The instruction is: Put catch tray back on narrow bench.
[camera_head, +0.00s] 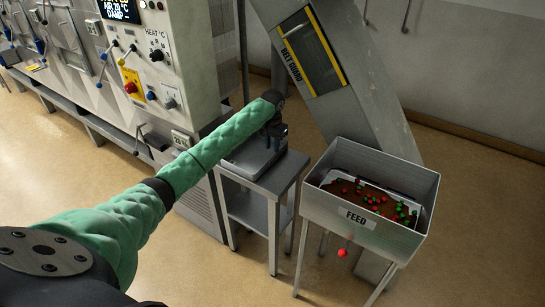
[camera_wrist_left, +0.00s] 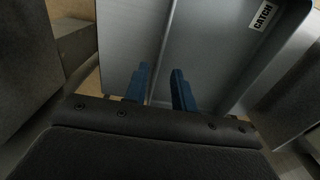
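The catch tray (camera_head: 249,163) is a shallow grey metal tray on the narrow bench (camera_head: 284,178), partly hidden by my left arm. In the left wrist view the tray (camera_wrist_left: 215,50) fills the upper middle and bears a CATCH label (camera_wrist_left: 263,15). My left gripper (camera_head: 275,136) is over the tray's far right part. Its two blue fingers (camera_wrist_left: 160,80) stand apart, one on each side of the tray's wall edge, with a visible gap between them. Contact with the wall cannot be made out. My right gripper is not in view.
A FEED hopper (camera_head: 344,203) holding red and green balls stands right of the bench. A sloped chute with a belt guard (camera_head: 311,52) rises behind. The dryer cabinet (camera_head: 163,60) with its control panel is at left. The floor at right is clear.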

